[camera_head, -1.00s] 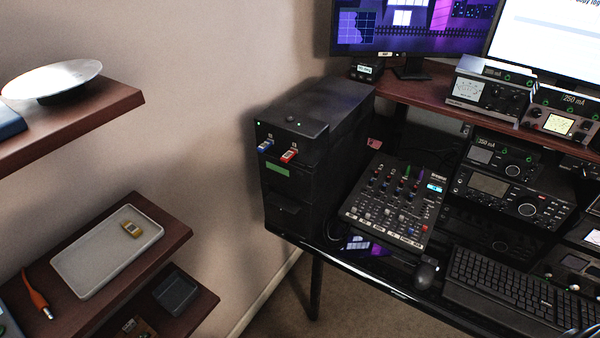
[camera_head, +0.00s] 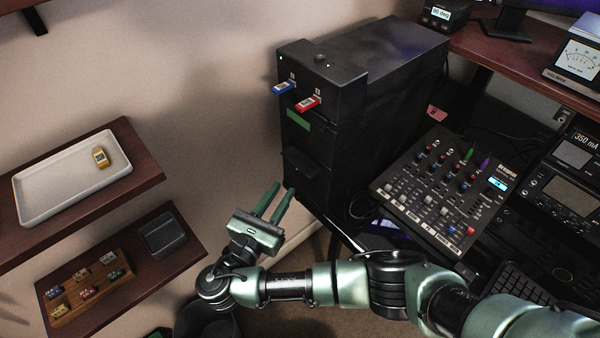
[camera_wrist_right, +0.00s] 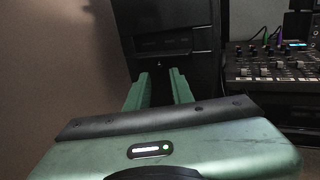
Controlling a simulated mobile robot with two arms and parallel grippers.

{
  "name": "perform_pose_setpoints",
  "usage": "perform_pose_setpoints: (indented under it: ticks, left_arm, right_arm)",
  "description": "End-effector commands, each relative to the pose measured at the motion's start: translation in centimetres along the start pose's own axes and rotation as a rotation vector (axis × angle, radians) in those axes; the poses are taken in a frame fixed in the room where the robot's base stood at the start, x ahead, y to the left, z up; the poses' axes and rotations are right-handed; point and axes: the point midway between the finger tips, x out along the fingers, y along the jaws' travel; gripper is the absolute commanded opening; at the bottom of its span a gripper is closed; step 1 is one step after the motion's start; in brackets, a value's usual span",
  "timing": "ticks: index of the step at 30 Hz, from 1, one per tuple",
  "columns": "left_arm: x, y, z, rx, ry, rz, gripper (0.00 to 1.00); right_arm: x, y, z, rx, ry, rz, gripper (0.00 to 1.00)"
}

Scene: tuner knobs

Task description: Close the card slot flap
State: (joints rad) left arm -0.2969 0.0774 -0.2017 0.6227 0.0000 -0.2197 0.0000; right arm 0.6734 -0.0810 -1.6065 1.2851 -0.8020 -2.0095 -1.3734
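The black computer tower (camera_head: 335,85) stands at the left end of the desk. Its card slot flap (camera_head: 300,163) is a dark ledge low on the front face, and it appears to stick out, tilted open. My right gripper (camera_head: 281,190) is in front of the tower, below and a little left of the flap, with its two green fingers parallel and apart, and nothing between them. My left gripper is not in view.
A blue USB stick (camera_head: 284,88) and a red one (camera_head: 307,103) stick out of the tower above the flap. A mixer (camera_head: 440,195) is to the right. Shelves with a white tray (camera_head: 40,200) and a wooden card holder (camera_head: 110,290) are at left.

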Motion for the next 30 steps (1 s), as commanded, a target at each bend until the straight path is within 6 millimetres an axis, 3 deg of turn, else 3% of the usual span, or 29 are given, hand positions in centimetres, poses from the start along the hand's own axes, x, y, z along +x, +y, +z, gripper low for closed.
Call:
perform_pose_setpoints:
  ticks: [8, 12, 24, 27, 30]
  left_arm:
    - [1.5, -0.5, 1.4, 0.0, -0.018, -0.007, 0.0]
    - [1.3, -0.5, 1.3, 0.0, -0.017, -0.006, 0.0]
    - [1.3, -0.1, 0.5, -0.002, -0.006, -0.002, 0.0]
    - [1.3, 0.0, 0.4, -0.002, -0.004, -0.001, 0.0]
    - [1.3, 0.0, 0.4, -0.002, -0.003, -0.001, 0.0]
  right_arm:
    - [4.6, -0.1, -0.2, 0.0, -0.004, -0.002, 0.23]
    - [6.2, -0.1, -0.1, -0.002, 0.002, -0.004, 0.23]
    - [7.1, -0.1, -0.2, 0.0, 0.006, -0.002, 0.23]
    - [7.1, -0.1, -0.2, 0.0, 0.006, -0.002, 0.0]
    - [7.1, -0.1, -0.2, 0.0, 0.006, -0.002, 0.0]
